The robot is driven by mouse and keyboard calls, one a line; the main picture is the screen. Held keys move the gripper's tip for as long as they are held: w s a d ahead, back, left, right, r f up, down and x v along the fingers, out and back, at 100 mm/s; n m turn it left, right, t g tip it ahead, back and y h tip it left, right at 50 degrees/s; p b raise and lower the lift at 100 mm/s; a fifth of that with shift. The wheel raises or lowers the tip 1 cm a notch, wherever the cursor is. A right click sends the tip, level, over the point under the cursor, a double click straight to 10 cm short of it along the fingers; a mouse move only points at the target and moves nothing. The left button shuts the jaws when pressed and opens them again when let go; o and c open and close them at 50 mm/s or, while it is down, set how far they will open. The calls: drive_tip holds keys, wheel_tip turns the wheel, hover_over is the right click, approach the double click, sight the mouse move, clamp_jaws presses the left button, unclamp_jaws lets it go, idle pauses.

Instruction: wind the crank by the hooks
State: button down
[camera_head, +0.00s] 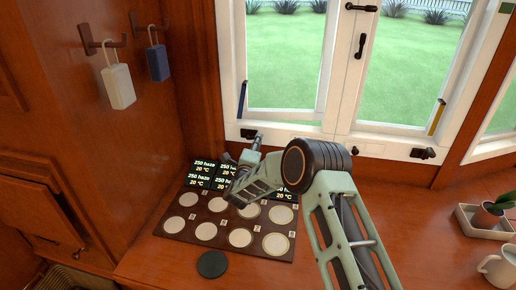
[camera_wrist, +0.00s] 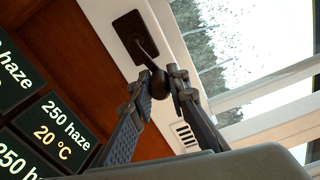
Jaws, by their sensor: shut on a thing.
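The crank by the hooks (camera_head: 247,133) is a small dark winder on the white sill frame, below the left window. In the wrist view its dark base plate (camera_wrist: 130,28) is fixed to the white frame, and a short arm leads down to a round dark knob (camera_wrist: 158,86). My gripper (camera_wrist: 163,82) is shut on the knob, one finger on each side. In the head view my gripper (camera_head: 256,142) is small beside the crank, and my arm partly covers the area below. The hooks (camera_head: 101,42) are on the wooden wall at the left.
A pale tag (camera_head: 118,87) and a blue tag (camera_head: 158,63) hang from the hooks. A panel of round pads (camera_head: 188,237) with dark label screens (camera_wrist: 53,127) lies below the crank. A second crank (camera_head: 423,153) is at the right. A potted plant (camera_head: 489,214) and mug (camera_head: 497,268) stand far right.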

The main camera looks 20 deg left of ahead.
drive_tip(key=r+n, duration=0.1)
drive_tip(key=n, duration=0.1)
drive_tip(key=a+r+n, duration=0.1)
drive_tip(key=shift+r+n+b, duration=0.2)
drive_tip(key=shift+n+b, duration=0.2)
drive_tip(key=shift+s+a+r+n, duration=0.1)
drive_tip(key=shift+a+r+n, duration=0.45)
drive_tip(key=shift+n, duration=1.3)
drive_tip(key=shift+s+a+r+n, duration=0.1)
drive_tip(key=shift+a+n, duration=0.8)
drive_tip(key=shift+n, duration=1)
drive_tip(key=shift+a+r+n, duration=0.35)
drive_tip(key=shift+a+n, duration=0.4)
drive_tip(key=shift+n, duration=1.1)
drive_tip(key=c, duration=2)
unclamp_jaws()
drive_tip(key=shift+f, duration=0.1)
drive_tip(key=shift+c, duration=0.2)
drive_tip(key=shift+o, duration=1)
drive_tip(key=shift+d+f, duration=0.1)
drive_tip(key=shift+f, duration=0.05)
